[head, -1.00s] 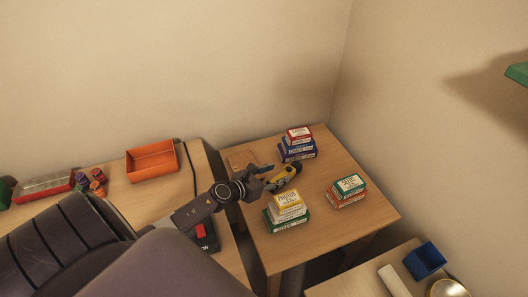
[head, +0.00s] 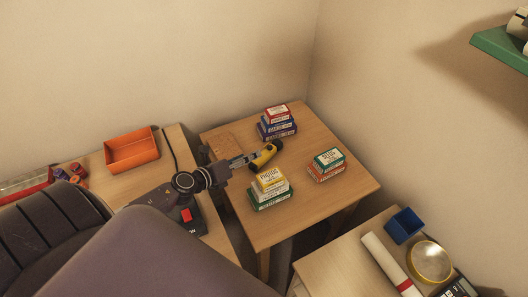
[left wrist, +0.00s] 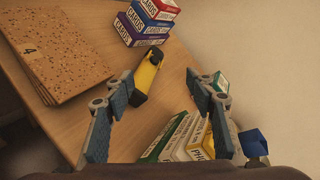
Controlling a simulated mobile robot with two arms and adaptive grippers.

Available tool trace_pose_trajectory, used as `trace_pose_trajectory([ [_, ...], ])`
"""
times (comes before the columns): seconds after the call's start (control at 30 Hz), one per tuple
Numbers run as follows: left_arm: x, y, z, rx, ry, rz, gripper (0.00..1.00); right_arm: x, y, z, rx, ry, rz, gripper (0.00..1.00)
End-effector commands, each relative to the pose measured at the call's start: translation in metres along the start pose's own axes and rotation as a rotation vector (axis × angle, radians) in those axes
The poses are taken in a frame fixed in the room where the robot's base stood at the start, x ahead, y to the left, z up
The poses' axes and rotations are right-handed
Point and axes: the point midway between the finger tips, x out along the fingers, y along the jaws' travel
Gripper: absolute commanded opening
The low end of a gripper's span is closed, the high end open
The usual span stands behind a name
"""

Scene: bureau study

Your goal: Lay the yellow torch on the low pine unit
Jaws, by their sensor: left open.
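The yellow torch (head: 264,156) with black ends lies on the pale wooden table (head: 330,205), among stacks of card boxes. In the left wrist view the torch (left wrist: 147,75) lies beyond and between the spread fingers, with a gap on each side. My left gripper (head: 245,160) is open and empty, just left of the torch. Another pale wooden unit (head: 335,270) stands at the lower right. I cannot tell from the pictures which of the two is called the low pine unit. My right gripper is not in view.
Card boxes stand close by: a blue-and-red stack (head: 277,122), a yellow-and-green stack (head: 270,188) and a green-and-orange stack (head: 327,165). A cork board (left wrist: 55,55) lies left of the torch. An orange tray (head: 131,150) is on the desk. A blue box (head: 404,225) stands lower right.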

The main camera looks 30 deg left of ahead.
Motion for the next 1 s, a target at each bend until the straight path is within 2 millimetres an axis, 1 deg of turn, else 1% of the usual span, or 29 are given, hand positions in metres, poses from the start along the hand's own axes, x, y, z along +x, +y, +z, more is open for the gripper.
trace_pose_trajectory([
  [0.1, 0.003, -0.002, 0.003, -0.292, 0.0, -0.005, 0.51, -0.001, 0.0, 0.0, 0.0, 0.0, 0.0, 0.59],
  [0.6, 0.014, -0.004, 0.012, -1.541, -0.003, -0.002, 0.51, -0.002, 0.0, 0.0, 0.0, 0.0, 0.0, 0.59],
  [0.8, 0.018, -0.003, 0.015, -1.965, -0.007, 0.005, 0.51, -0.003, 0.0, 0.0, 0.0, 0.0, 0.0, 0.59],
  [1.0, 0.02, -0.001, 0.016, -2.344, -0.019, 0.015, 0.51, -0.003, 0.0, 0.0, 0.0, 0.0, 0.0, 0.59],
])
